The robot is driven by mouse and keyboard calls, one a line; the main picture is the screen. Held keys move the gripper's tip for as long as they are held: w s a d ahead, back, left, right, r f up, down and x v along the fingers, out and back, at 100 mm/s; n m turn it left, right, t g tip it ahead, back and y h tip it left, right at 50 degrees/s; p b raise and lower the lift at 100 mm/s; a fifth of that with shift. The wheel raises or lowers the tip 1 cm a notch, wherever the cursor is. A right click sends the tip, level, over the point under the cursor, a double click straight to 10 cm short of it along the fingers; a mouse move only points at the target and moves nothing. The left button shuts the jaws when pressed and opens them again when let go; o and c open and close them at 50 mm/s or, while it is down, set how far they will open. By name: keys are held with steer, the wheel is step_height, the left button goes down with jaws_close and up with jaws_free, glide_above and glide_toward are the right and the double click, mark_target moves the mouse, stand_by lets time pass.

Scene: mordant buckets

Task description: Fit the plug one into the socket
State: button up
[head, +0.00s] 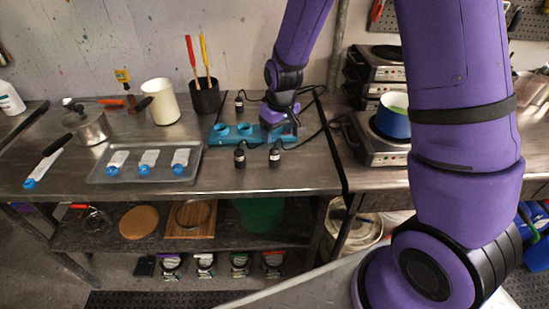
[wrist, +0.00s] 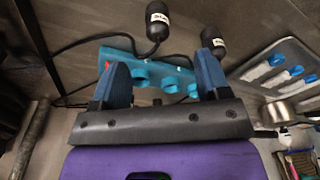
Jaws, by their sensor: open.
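A teal socket block (head: 222,132) lies on the steel bench, with round raised sockets along its top; it also shows in the wrist view (wrist: 150,70). Black plugs with cords and pale labels stand around it: a front left plug (head: 239,158), a front right plug (head: 274,158) and a back plug (head: 239,104). Two plugs (wrist: 157,20) (wrist: 213,38) show in the wrist view beyond my fingers. I cannot tell which is plug one. My gripper (wrist: 161,66) is open and empty, over the block's right end in the head view, hiding that end.
A grey tray (head: 105,178) with white, blue-tipped items lies left of the plugs. A black cup (head: 205,96) with two tools and a cream container (head: 160,102) stand behind. Black cords run right of the block, near a hot plate (head: 376,150). Bare bench lies in front of the plugs.

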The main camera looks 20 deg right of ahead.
mark_target(275, 150)
steer(key=f, duration=0.5)
steer(key=shift+w+a+f, duration=0.1)
steer(key=shift+w+f, duration=0.1)
steer(key=shift+w, duration=0.15)
steer(key=shift+w+f, duration=0.25)
steer(key=shift+f, duration=0.6)
steer(key=shift+w+f, duration=0.2)
steer(key=shift+f, duration=0.65)
steer(key=shift+w+f, duration=0.25)
steer(key=shift+f, duration=0.6)
steer(key=shift+c, duration=0.4)
steer(key=c, duration=1)
